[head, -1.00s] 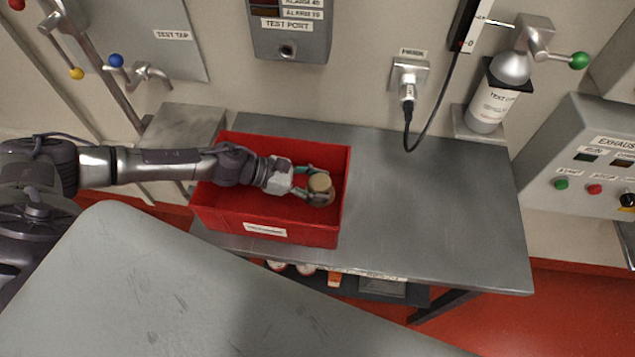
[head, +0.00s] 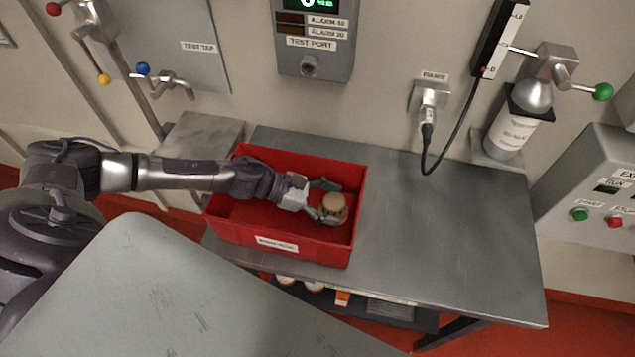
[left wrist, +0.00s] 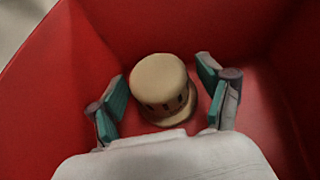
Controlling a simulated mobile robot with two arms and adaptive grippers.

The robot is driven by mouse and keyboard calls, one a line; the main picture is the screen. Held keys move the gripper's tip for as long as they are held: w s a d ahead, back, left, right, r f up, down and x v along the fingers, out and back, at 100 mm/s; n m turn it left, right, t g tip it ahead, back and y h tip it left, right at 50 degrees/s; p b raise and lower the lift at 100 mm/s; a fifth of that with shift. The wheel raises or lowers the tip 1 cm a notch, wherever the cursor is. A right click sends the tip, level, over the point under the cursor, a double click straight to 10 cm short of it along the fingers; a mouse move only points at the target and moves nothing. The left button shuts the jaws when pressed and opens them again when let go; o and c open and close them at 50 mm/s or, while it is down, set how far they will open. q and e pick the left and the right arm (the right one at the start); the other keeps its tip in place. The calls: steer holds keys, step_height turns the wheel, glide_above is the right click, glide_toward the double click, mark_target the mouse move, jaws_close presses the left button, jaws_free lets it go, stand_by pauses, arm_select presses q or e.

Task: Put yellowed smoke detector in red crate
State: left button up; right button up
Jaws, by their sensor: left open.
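The yellowed smoke detector (head: 334,203) is a round tan piece inside the red crate (head: 290,247), near its right end. In the left wrist view the detector (left wrist: 160,85) sits upright against the red floor and walls, between the two teal finger pads. My left gripper (head: 324,200) reaches into the crate from the left. Its fingers (left wrist: 162,98) are open, with a visible gap on each side of the detector. The red crate stands on the grey metal table. My right gripper is not in view.
The grey table (head: 440,230) is clear to the right of the crate. A plug with a black cable (head: 428,135) hangs on the wall behind. A grey surface (head: 170,290) fills the lower left front.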

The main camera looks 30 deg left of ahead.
arm_select(q)
steer(key=b+v, duration=0.2)
steer(key=v, duration=0.3)
steer(key=b+v, duration=0.2)
steer(key=v, duration=0.4)
steer(key=shift+f, duration=0.25)
steer(key=shift+s+a+r+b, duration=0.25)
steer(key=shift+a+r+b, duration=0.15)
steer(key=shift+a+r, duration=0.05)
steer(key=shift+r, duration=0.1)
